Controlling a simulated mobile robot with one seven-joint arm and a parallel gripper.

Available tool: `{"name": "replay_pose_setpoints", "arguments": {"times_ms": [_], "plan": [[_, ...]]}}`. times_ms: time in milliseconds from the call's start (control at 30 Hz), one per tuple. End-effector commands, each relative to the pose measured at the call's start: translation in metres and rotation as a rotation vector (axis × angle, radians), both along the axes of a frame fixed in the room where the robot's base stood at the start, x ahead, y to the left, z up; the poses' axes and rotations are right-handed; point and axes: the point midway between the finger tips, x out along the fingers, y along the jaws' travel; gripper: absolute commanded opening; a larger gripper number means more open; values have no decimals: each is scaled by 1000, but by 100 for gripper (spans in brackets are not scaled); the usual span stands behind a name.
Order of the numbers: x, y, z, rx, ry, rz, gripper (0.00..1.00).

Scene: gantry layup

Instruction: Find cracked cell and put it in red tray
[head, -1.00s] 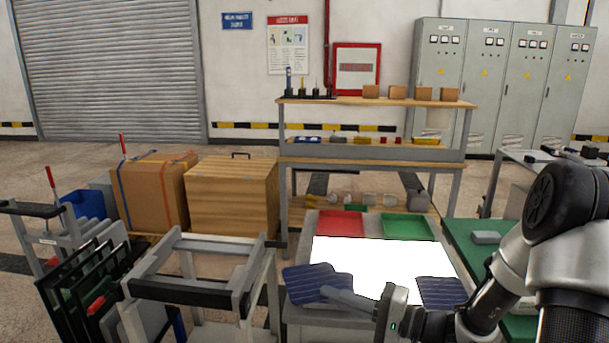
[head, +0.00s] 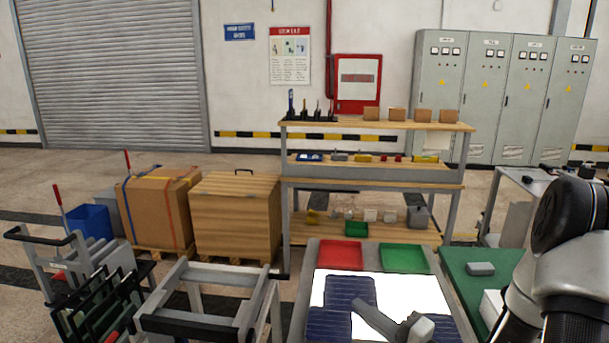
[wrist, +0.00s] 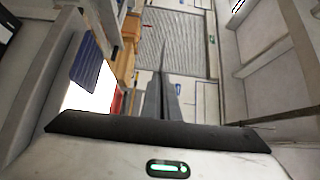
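My gripper (head: 362,308) is above the light table (head: 418,292), shut on a dark blue cell (head: 349,288). The cell is held near its edge and shows almost edge-on between the fingers in the wrist view (wrist: 165,75). Another dark blue cell (head: 327,326) lies at the table's left front, below and partly overlapped in view by the held one. It also shows in the wrist view (wrist: 87,60). Cracks are too small to make out on either cell. The red tray (head: 340,255) is empty at the table's far left, beyond the held cell.
A green tray (head: 404,258) stands beside the red tray, to its right. A shelf bench (head: 375,181) is behind the trays. A grey frame stand (head: 205,300) is close on the left. A green-topped table (head: 482,262) with a grey block (head: 481,269) is on the right.

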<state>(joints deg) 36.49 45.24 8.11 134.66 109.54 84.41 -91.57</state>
Motion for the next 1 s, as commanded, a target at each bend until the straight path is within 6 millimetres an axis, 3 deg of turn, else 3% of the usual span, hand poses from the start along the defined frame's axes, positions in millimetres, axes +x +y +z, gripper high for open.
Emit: {"name": "replay_pose_setpoints", "arguments": {"times_ms": [33, 300, 800, 1000], "plan": [[-1, 1, 26, 3, 5, -30, 0], [-5, -6, 50, 1, 3, -163, 0], [-6, -8, 49, 1, -1, -194, 0], [16, -9, 26, -1, -5, -183, 0]]}}
